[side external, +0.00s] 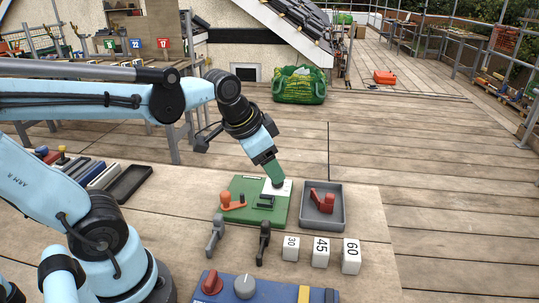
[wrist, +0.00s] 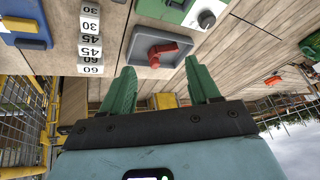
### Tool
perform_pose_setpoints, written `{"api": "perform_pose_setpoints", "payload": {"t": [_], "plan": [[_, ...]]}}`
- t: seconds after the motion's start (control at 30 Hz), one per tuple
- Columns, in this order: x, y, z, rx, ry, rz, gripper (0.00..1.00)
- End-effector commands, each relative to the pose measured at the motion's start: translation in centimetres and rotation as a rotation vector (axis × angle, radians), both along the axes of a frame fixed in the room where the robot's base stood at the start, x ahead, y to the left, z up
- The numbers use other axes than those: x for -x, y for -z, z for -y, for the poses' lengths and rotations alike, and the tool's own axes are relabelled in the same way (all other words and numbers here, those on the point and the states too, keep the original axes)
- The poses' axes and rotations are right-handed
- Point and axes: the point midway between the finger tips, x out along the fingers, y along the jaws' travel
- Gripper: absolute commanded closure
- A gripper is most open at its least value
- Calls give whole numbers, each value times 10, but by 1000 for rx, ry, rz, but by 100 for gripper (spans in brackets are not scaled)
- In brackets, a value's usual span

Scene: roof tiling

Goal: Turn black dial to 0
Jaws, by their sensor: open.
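The black dial (wrist: 206,19) sits on a white plate (side external: 287,189) at one end of the green board (side external: 244,187). In the side view my gripper (side external: 276,178) points down over this plate and hides most of the dial. In the wrist view my gripper (wrist: 160,66) shows two green fingers spread apart with nothing between them. The dial lies beyond the right fingertip there, apart from it. I cannot read any marks around the dial or tell where it points.
A grey tray (side external: 338,213) with a red part (side external: 323,201) stands right of the board. White number blocks (side external: 321,251), two clamp-like tools (side external: 264,243) and a blue panel (side external: 240,291) with a red knob (side external: 212,283) and pale dial (side external: 245,286) lie in front.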

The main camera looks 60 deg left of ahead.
Motion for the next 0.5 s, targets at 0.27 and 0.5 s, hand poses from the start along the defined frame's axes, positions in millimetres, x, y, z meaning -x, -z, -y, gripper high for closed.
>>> {"api": "perform_pose_setpoints", "payload": {"t": [0.27, 0.5], "plan": [[-48, -13, -38, -129, 282, -210, 39], [-83, -5, -76, -166, 549, -371, 39]]}}
